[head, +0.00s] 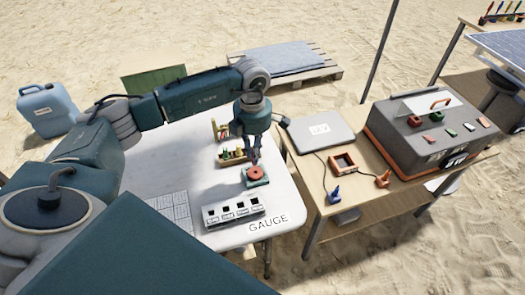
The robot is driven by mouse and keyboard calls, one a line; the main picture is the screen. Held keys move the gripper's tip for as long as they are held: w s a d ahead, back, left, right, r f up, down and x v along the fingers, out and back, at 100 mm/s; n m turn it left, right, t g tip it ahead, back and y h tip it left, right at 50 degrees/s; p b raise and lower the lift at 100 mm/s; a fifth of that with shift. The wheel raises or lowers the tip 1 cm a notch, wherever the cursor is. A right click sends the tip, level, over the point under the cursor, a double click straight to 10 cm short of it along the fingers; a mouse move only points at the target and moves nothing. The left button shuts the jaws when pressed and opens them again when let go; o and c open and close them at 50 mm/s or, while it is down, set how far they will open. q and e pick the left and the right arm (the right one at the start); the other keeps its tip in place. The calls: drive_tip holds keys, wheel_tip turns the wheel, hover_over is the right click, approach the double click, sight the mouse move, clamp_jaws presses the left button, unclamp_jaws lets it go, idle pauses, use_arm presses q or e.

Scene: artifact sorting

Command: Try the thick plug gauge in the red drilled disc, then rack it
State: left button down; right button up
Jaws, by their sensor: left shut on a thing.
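The red drilled disc (259,171) lies on a small green block (249,182) on the white table. My left gripper (256,158) points down just above and behind the disc. It is shut on the thick plug gauge, which is mostly hidden between the fingers; I cannot tell whether its tip touches the disc. A wooden rack (233,160) with several coloured plugs stands just left of the gripper, with another small wooden stand (220,131) behind it. My right gripper is not in view.
A white block with several dark slots (233,209) stands in front of the disc, near the GAUGE label (268,223).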

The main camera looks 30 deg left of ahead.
use_arm(q)
drive_tip(key=shift+f, duration=0.4)
drive_tip(key=shift+a+f+b, duration=0.1)
drive_tip(key=shift+f+b, duration=0.15)
drive_tip(key=shift+b, duration=0.05)
drive_tip(key=shift+f, duration=0.35)
drive_tip(key=shift+f+b, duration=0.75)
drive_tip(key=shift+f, duration=0.3)
drive_tip(key=shift+f+b, duration=0.1)
drive_tip(key=shift+b, duration=0.2)
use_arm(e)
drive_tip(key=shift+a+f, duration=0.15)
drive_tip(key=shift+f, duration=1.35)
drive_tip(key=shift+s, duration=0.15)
